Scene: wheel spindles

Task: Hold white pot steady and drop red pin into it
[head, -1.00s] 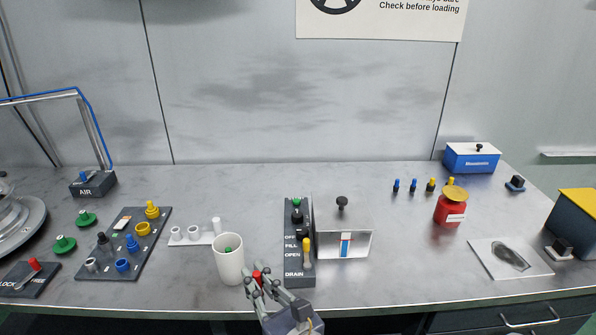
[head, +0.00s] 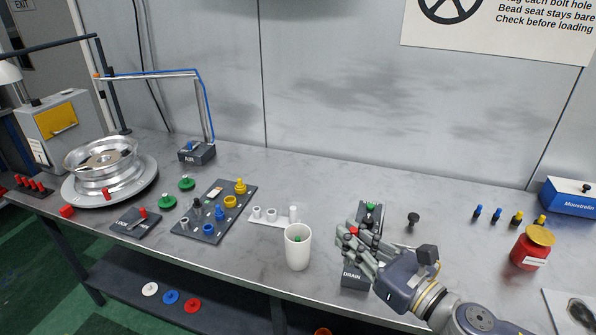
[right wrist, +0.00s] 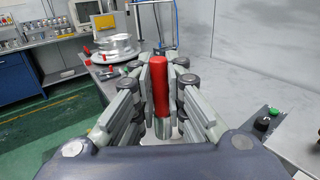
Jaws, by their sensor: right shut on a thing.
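The white pot (head: 298,255) stands upright near the front edge of the bench, with something green (head: 297,239) showing inside its mouth. My right gripper (head: 357,240) is to the right of the pot, apart from it. It is shut on the red pin (head: 353,231), whose red top sticks up between the fingers. In the right wrist view the red pin (right wrist: 160,75) stands upright between the finger pads. My left gripper is not in view, and nothing holds the pot.
A white holder (head: 268,215) stands behind the pot. A dark board (head: 215,225) with coloured plugs lies to its left. A wheel (head: 103,165) on a round plate is at far left. The drain block (head: 356,277) is partly hidden by my right gripper. A red jar (head: 530,252) stands at right.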

